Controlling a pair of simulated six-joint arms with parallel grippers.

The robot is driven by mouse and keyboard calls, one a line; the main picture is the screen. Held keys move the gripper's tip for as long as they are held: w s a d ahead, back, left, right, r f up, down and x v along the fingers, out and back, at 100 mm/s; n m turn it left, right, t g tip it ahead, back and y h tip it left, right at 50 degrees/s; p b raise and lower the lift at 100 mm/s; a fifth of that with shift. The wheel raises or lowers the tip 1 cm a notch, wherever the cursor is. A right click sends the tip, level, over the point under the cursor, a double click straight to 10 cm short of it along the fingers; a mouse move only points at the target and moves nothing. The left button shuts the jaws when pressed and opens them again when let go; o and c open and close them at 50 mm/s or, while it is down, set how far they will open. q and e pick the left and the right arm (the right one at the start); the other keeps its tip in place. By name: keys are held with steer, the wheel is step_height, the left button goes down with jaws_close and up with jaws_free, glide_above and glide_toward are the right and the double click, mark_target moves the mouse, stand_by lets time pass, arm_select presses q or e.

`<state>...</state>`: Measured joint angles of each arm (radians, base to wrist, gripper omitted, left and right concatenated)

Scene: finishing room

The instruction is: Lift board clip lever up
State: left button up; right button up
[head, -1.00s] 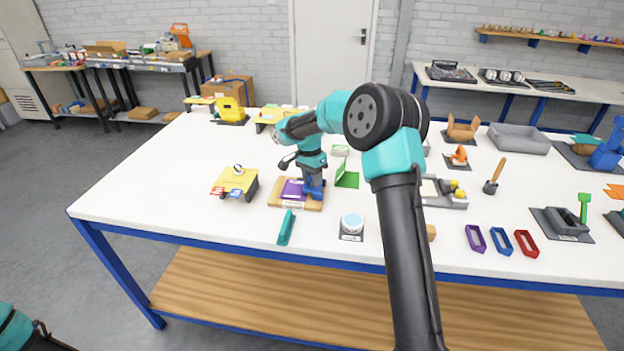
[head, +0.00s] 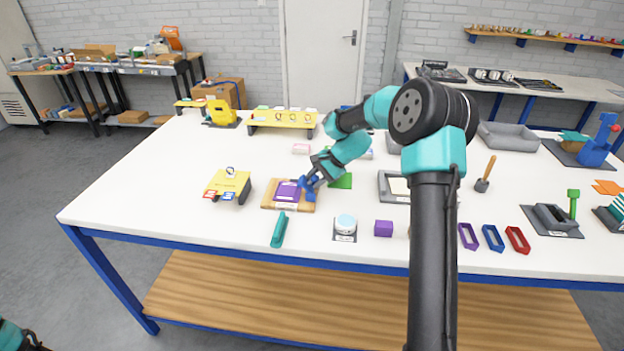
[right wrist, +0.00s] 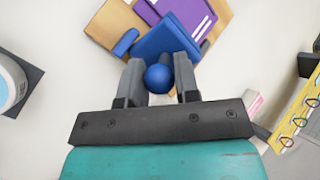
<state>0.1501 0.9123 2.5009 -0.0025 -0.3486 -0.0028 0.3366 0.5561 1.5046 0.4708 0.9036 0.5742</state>
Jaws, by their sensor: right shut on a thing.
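The wooden board (head: 270,202) lies on the white table with a purple card (head: 288,191) on it. The blue clip lever (head: 308,187) is at the board's right edge. In the right wrist view the lever is a wide blue plate (right wrist: 165,40) ending in a round blue knob (right wrist: 158,78). My right gripper (right wrist: 158,69) has a finger on each side of the knob and is shut on it. In the head view my right gripper (head: 314,179) reaches the lever from the upper right, tilted. Only a bit of my left arm shows at the bottom left corner; its gripper is out of view.
A yellow stand (head: 228,185) is left of the board. A teal bar (head: 279,230), a round white-topped item (head: 345,226) and a purple block (head: 383,228) lie in front. A green piece (head: 343,181) is close behind the gripper. The table's left front is clear.

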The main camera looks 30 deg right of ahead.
steer(key=shift+s+d+f+t+y, duration=0.2)
steer(key=shift+s+d+t+y, duration=0.1)
steer(key=shift+t+y, duration=0.45)
steer(key=shift+s+d+f+t+y, duration=0.25)
steer(key=shift+t+y, duration=0.3)
steer(key=shift+y, duration=0.3)
steer(key=shift+r, duration=0.1)
steer(key=o, duration=0.6)
steer(key=shift+d, duration=0.1)
steer(key=v, duration=1.7)
steer(key=shift+d, duration=0.2)
